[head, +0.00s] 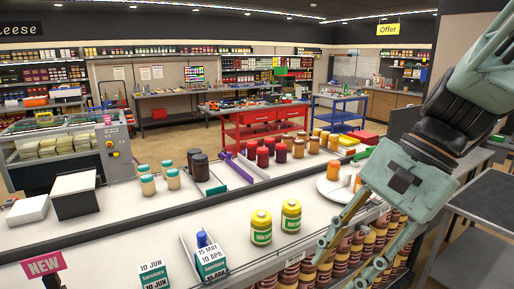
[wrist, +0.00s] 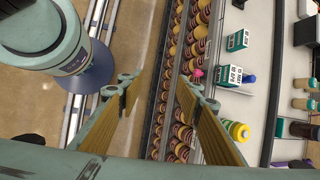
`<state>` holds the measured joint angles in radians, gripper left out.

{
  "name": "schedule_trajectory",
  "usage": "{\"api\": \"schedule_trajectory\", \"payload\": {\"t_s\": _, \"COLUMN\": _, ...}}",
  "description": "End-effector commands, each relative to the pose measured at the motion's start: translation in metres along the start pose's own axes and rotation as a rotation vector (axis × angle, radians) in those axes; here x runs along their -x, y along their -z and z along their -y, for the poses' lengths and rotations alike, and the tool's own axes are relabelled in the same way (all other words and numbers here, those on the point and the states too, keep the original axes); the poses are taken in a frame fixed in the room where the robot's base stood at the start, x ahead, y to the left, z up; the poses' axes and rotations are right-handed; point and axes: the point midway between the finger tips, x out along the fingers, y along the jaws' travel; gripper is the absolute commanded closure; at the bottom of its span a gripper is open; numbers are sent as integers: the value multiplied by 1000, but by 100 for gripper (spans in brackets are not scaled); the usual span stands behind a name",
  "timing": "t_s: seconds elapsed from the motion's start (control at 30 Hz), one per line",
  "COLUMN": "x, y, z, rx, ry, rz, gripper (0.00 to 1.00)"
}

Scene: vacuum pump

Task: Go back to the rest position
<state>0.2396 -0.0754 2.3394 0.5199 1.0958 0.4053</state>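My gripper (head: 342,266) hangs from my arm at the right of the head view, pointing down and left, in front of the counter's front edge. In the wrist view my gripper (wrist: 158,84) has its two fingers wide apart, with nothing between them. The floor and the front shelf of striped jars (wrist: 174,105) show beyond the fingers. Two yellow jars with green labels (head: 261,228) stand upright on the white counter (head: 120,235), left of my gripper and apart from it. A yellow jar (wrist: 236,130) also shows beside the right finger in the wrist view.
Green-and-white cartons (head: 153,273) and a blue-capped bottle (head: 202,240) stand at the counter's front. A pink sign (head: 43,265) sticks up at lower left. A round white plate (head: 335,190) lies near my arm. A grey table (head: 480,225) stands at right. Open floor shows in the wrist view.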

Motion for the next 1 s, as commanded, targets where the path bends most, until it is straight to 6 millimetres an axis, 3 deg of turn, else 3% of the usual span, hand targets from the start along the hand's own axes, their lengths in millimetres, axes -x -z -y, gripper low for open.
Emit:
{"api": "schedule_trajectory", "payload": {"t_s": 0.4, "x": 11, "y": -22, "z": -39, "rx": 277, "ry": -66, "rz": -153, "gripper": 67}}
{"api": "schedule_trajectory", "payload": {"t_s": 1.0, "x": 32, "y": -37, "z": -89, "rx": 667, "ry": -169, "rz": -374, "gripper": 67}}
